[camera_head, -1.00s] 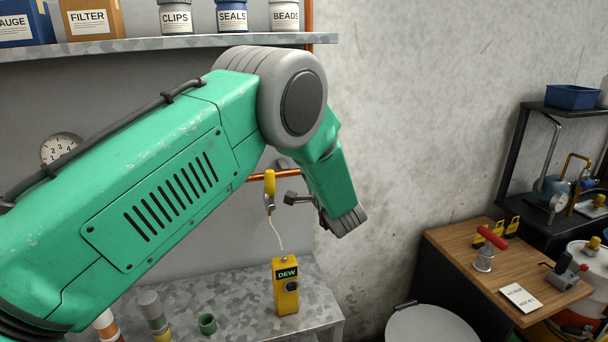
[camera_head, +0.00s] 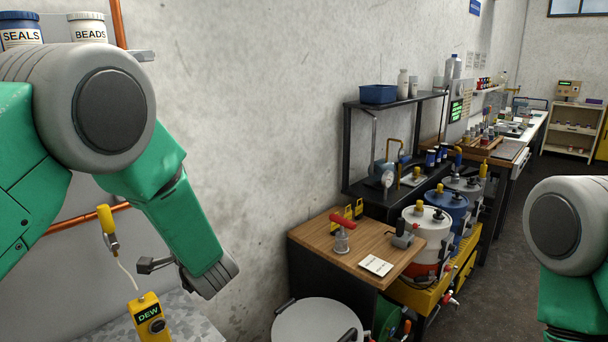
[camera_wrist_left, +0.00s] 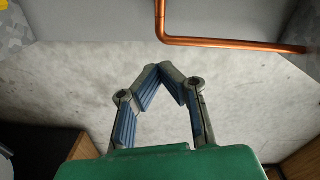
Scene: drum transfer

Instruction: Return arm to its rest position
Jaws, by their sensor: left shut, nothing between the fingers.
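My left arm (camera_head: 178,210) is green with a grey elbow and comes in from the left, its forearm pointing down. My left gripper (camera_head: 146,265) shows partly beside the grey wrist, near the wall. In the left wrist view the left gripper (camera_wrist_left: 160,72) has its fingertips together, with nothing between them. Pale wall lies behind it. My right arm (camera_head: 562,240) shows at the right edge as a grey joint and green link; its gripper is out of view.
A yellow DEW meter (camera_head: 148,320) and yellow-handled probe (camera_head: 107,222) are close to the left gripper. A copper pipe (camera_wrist_left: 190,40) runs along the wall. A wooden bench (camera_head: 320,240), round grey lid (camera_head: 315,322) and several drums (camera_head: 425,232) stand right, with floor beyond.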

